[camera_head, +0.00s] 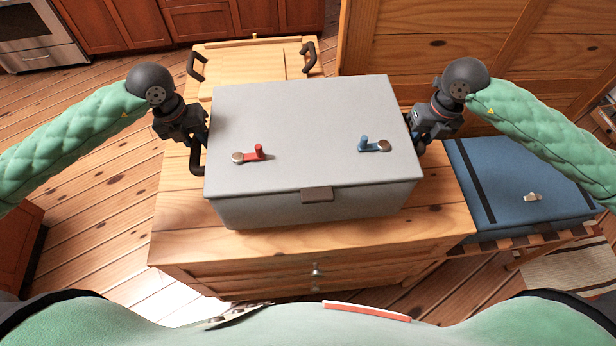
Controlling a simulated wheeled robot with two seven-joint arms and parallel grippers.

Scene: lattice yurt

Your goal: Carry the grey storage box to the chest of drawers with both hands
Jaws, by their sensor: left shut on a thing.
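The grey storage box (310,110), lid shut, is over the top of the wooden chest of drawers (185,235). I cannot tell whether its underside touches the top. A red peg (259,152) and a blue peg (363,144), each with a round knob, show on its lid. My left gripper (203,138) is shut at the box's left side, where a dark loop handle (196,160) shows. My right gripper (416,135) is at the box's right side. Its fingertips are largely hidden, so I cannot tell its jaws.
A wooden piece with dark handles (240,60) lies behind the box. A blue case (520,185) sits on a low stand to the right. A wooden panel (440,50) rises behind at right. Plank floor (90,180) is open at left.

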